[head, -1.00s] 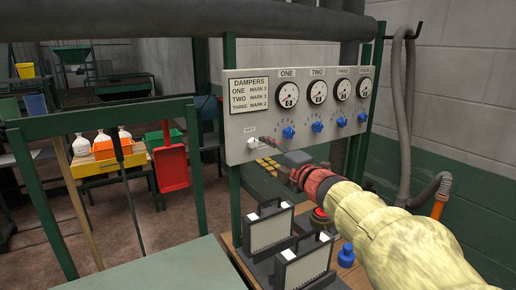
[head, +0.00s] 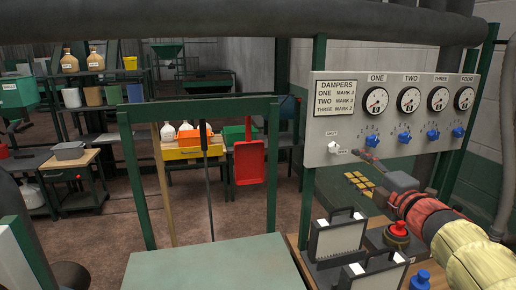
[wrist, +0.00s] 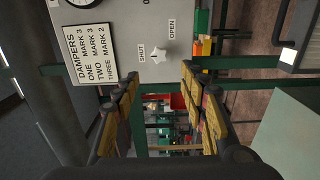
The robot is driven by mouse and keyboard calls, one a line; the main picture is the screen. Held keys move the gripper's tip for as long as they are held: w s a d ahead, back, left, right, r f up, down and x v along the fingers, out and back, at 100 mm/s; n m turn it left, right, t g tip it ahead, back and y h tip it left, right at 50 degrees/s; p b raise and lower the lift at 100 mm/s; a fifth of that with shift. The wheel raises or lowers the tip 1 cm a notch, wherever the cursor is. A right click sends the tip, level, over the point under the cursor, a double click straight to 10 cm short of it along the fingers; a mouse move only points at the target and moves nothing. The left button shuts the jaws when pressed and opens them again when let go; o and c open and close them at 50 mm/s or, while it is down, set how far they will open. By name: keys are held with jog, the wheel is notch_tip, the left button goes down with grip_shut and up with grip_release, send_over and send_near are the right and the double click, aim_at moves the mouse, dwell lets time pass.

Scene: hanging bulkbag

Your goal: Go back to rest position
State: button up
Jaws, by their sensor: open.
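My gripper (head: 368,158) is open and empty in front of the grey control panel (head: 325,125). In the wrist view its two yellow-padded fingers (wrist: 162,95) are spread apart. A white knob (head: 334,146) with SHUT and OPEN labels is on the panel's lower left. In the wrist view this knob (wrist: 155,54) lies beyond the fingers, apart from them. My arm, in yellow and red sleeves, enters from the lower right of the head view.
The panel carries gauges and blue knobs (head: 404,138). Below are framed cases (head: 338,238), a red button (head: 398,229) and a blue knob-like object (head: 420,280). A green frame (head: 200,110) stands at centre-left. A pale green tabletop (head: 215,265) lies in front; open floor shows behind.

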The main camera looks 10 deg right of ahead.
jog(key=s+d+f+m+g+h, duration=0.65)
jog(key=d+f+m+h, duration=0.2)
jog(key=d+m, duration=0.35)
jog(key=s+a+f+m+g, duration=0.2)
jog(key=s+f+m+g, duration=0.1)
jog(key=s+f+m, duration=0.25)
jog(key=s+a+f+m+g+y+p, duration=0.1)
jog(key=s+a+f+m+g+y, duration=0.2)
jog(key=s+a, duration=0.45)
jog(key=s+a+f+m+g+y+p, duration=0.15)
jog(key=s+a+f, duration=0.3)
jog(key=a, duration=0.55)
jog(key=s+a+r+n+y+p, duration=0.1)
jog(key=a, duration=0.5)
jog(key=s+a+r+n+t+y+p, duration=0.1)
jog(key=a+n+y, duration=0.1)
jog(key=a, duration=0.4)
jog(key=shift+s+r+n+t, duration=0.15)
jog(key=shift+r+n+t, duration=0.1)
jog(key=shift+n+t, duration=0.05)
